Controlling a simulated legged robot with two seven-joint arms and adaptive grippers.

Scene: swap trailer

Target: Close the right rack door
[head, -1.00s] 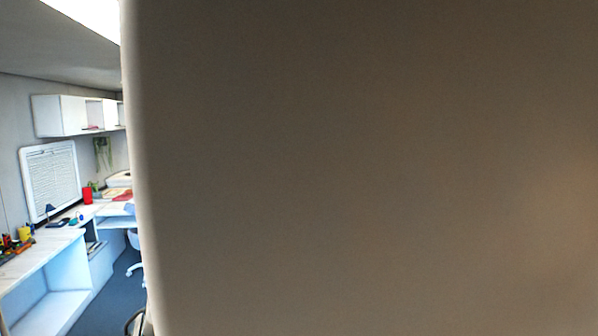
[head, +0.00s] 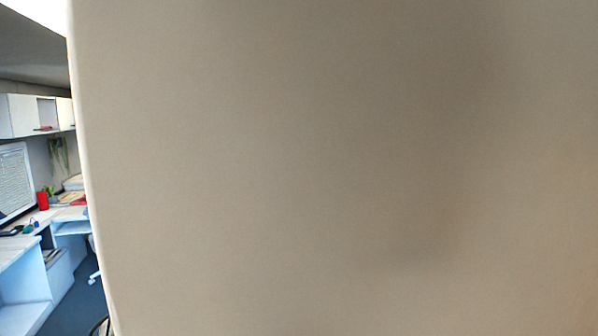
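A large plain beige-grey panel (head: 330,170) fills most of the head view, very close to my camera. Its rounded left edge runs nearly upright from the top left to the lower left. I cannot tell whether this panel is the right rack door. No handle, hinge or rack frame shows on it. Neither of my grippers is in view.
Past the panel's left edge is a room with a white desk (head: 22,289), wall cabinets (head: 20,116), a whiteboard (head: 15,180) and a red cup (head: 43,200). A strip of dark blue floor (head: 88,300) shows there. Everything to the right is hidden by the panel.

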